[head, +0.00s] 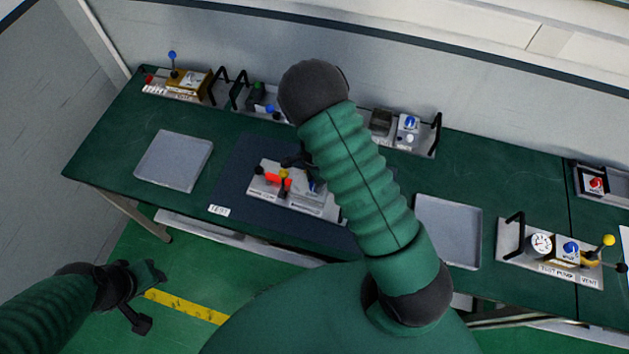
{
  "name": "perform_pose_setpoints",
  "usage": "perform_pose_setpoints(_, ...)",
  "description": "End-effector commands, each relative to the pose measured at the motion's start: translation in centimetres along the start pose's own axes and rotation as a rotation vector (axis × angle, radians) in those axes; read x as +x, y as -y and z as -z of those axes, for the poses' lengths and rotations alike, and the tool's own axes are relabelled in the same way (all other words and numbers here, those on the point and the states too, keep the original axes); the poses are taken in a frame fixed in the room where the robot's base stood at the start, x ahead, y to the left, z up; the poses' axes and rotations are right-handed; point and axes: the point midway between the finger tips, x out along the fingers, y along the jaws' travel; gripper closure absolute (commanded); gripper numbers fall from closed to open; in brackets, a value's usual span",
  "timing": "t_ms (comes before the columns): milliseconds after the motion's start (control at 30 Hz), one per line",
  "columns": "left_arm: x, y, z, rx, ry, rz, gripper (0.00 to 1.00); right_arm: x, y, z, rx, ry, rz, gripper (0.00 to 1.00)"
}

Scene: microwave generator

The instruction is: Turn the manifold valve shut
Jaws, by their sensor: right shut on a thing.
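A grey metal manifold unit (300,202) lies on the dark mat in the middle of the bench. It carries a red part (277,181), a small yellow knob (284,173) and a blue knob (313,186). My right arm reaches over it, and its forearm covers the unit's right rear. My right gripper (296,161) is dark and partly hidden at the unit's back edge. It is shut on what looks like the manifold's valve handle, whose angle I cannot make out. My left gripper (150,298) is open and empty, low at the left, over the floor in front of the bench.
Empty grey trays stand left (174,160) and right (449,229) of the mat (240,165). A gauge unit (548,256) with blue and yellow knobs sits at the right front. Several handled units line the back, including one with a blue-tipped lever (178,80). A wall closes the rear.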

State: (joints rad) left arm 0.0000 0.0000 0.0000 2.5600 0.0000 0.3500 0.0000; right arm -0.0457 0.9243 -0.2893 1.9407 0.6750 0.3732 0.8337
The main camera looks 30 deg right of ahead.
Motion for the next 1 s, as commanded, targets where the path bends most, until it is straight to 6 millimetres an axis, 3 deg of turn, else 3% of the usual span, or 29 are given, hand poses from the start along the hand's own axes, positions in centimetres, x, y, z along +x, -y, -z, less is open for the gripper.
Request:
perform_pose_setpoints(67, 0.0, 0.0, 0.0, 0.000, 0.000, 0.000, 0.64, 0.0, 0.0, 0.1, 0.002, -0.002, 0.002, 1.00)
perform_pose_setpoints(100, 0.0, 0.0, 0.0, 0.000, 0.000, 0.000, 0.64, 0.0, 0.0, 0.1, 0.002, -0.002, 0.002, 0.65)
perform_pose_setpoints(233, 0.0, 0.0, 0.0, 0.000, 0.000, 0.000, 0.64, 0.0, 0.0, 0.1, 0.001, -0.001, 0.001, 0.48)
perform_pose_setpoints(533, 0.0, 0.0, 0.0, 0.000, 0.000, 0.000, 0.64, -0.1, 0.0, 0.0, 0.000, -0.001, 0.002, 0.48)
perform_pose_setpoints(667, 0.3, 0.0, -0.1, 0.000, 0.000, 0.000, 0.64, -1.4, 0.1, 0.1, -0.002, -0.001, 0.004, 0.48)
perform_pose_setpoints(1000, 1.3, 0.0, -0.3, 0.000, 0.000, 0.000, 0.64, -10.9, 0.3, 0.0, -0.003, 0.001, 0.007, 0.48)
